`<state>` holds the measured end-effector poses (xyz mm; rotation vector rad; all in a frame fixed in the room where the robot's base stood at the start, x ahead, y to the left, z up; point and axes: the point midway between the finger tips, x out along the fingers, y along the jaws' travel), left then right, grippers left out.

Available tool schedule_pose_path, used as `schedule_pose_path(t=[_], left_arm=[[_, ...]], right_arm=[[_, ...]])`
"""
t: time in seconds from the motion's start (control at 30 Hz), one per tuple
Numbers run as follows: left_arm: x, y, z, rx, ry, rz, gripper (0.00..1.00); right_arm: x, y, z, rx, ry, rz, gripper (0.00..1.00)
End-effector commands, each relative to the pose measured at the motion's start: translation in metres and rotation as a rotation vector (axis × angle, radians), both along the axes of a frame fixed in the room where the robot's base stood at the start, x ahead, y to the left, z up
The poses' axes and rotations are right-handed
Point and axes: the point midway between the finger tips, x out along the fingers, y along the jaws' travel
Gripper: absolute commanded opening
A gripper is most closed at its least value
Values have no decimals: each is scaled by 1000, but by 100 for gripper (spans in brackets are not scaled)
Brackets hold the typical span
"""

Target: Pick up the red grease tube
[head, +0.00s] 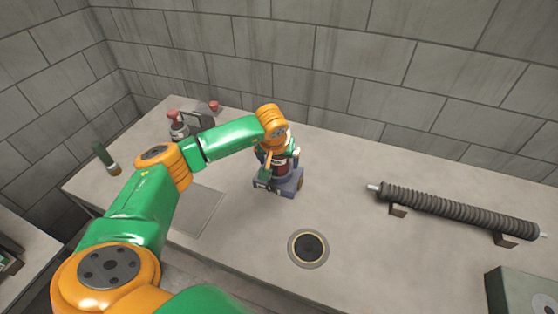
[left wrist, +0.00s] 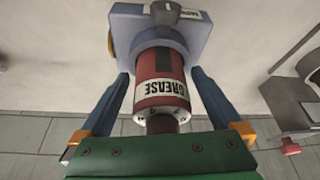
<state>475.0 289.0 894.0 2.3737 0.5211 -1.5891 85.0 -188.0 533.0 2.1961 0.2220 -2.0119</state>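The red grease tube (head: 281,168) stands upright in a blue-grey holder (head: 291,186) on the bench. In the left wrist view the tube (left wrist: 160,90) shows a white GREASE label, and its far end meets the holder (left wrist: 158,38). My left gripper (head: 277,160) is at the tube, with one blue finger on each side of it. In the left wrist view, narrow gaps show between the fingers (left wrist: 160,78) and the tube, so the gripper looks open around it. The wrist hides part of the tube in the head view. My right gripper is not in view.
Left on the bench are a red-capped bottle (head: 178,126) and a green bottle (head: 104,157). A round dark-centred fitting (head: 308,248) lies in front of the holder. A ribbed black roller (head: 455,210) rests on supports at right. A green-grey box (head: 522,292) is at lower right.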

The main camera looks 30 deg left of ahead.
Motion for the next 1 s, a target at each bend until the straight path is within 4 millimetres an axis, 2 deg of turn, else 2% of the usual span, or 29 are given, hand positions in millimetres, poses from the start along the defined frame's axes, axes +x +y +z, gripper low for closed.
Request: schedule_pose_path(t=[0.03,0.33,0.57,0.67,0.8,1.0], left_arm=[[0,0,0,0,0,0,86],[0,0,0,0,0,1,6],[0,0,1,-1,-1,1,6],[1,0,8,-1,-4,1,6],[0,-2,33,0,-8,-2,6],[-36,-33,89,1,-11,-6,6]], right_arm=[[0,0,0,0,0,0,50],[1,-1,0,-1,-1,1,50],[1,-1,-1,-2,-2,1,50],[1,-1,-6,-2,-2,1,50],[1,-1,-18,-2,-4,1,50],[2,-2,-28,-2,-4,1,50]])
